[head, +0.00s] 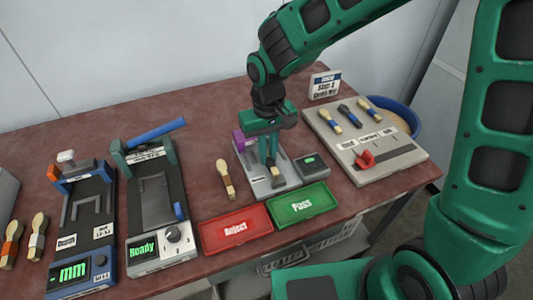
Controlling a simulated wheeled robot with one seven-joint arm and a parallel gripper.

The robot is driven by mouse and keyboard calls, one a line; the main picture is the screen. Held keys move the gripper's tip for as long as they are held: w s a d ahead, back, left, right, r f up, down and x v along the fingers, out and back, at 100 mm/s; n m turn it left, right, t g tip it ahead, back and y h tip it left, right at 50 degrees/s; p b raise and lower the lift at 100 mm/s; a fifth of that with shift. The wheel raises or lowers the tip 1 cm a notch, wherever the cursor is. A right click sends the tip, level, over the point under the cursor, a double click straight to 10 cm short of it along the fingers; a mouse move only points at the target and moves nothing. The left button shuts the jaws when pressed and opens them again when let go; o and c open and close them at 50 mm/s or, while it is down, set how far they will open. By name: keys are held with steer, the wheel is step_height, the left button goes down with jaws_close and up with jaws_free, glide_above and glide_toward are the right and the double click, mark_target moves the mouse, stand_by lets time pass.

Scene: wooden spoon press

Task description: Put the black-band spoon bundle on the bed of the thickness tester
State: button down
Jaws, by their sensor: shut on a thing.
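My gripper (270,160) points down over the grey plate of a small instrument (258,186) with a purple part at its left. It is shut on a spoon bundle (272,172), mostly hidden by the fingers; only a pale part shows low between them. I cannot make out its band, or whether it touches the plate. The blue-edged device (104,218) at the left has a green "mm" display, which fits a thickness tester. Its bed, under a grey frame, looks empty.
A device reading "Ready" (148,252) stands beside it. Red Reject (238,229) and green Pass (303,203) trays lie in front. Another bundle (225,180) lies left of my gripper; two more lie far left. A sample board (405,165) and blue bowl (408,118) are right.

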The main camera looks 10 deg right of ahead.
mark_target(268, 156)
steer(key=shift+f, duration=0.3)
steer(key=shift+f, duration=0.1)
steer(key=c, duration=1.8)
jaws_free()
step_height(268, 156, up, 12)
